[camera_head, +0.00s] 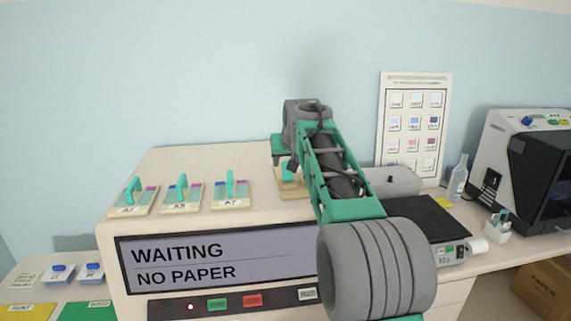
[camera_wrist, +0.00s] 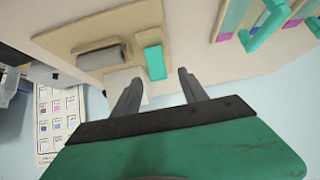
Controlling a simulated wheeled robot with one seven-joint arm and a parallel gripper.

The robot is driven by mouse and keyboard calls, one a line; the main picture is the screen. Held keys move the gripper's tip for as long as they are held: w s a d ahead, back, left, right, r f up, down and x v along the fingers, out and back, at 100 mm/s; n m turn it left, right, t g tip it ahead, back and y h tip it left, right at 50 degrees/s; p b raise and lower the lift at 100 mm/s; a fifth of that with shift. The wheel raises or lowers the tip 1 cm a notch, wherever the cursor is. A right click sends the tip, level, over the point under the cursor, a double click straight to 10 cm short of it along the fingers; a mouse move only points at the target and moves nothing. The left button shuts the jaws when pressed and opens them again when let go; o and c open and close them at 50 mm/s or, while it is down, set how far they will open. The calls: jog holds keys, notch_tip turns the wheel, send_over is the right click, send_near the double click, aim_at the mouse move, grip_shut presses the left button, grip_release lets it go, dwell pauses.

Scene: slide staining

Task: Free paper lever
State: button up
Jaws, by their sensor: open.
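In the wrist view a teal block-like lever (camera_wrist: 154,62) stands on a tan base beside a grey roller (camera_wrist: 99,57). A pale, paper-like piece (camera_wrist: 122,80) shows next to them, partly behind a finger. My gripper (camera_wrist: 160,76) is open and empty, its two fingers apart near the lever's end. I cannot tell whether either finger touches it. In the head view my gripper (camera_head: 284,154) is above the machine top, and a small teal part (camera_head: 287,168) shows beneath it; my arm hides much of that spot.
The machine's screen (camera_head: 190,262) reads "WAITING" and "NO PAPER". Three slide plates with teal handles, A2 (camera_head: 134,199), A5 (camera_head: 181,197) and A7 (camera_head: 230,192), lie on its top at left. A bottle (camera_head: 457,180) and a dark-fronted device (camera_head: 530,160) stand at right.

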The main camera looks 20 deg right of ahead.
jog(key=shift+w+d+r, duration=0.1)
jog(key=shift+w+d, duration=0.35)
jog(key=shift+w, duration=0.5)
jog(key=p+x, duration=0.3)
jog(key=x, duration=0.4)
grip_shut()
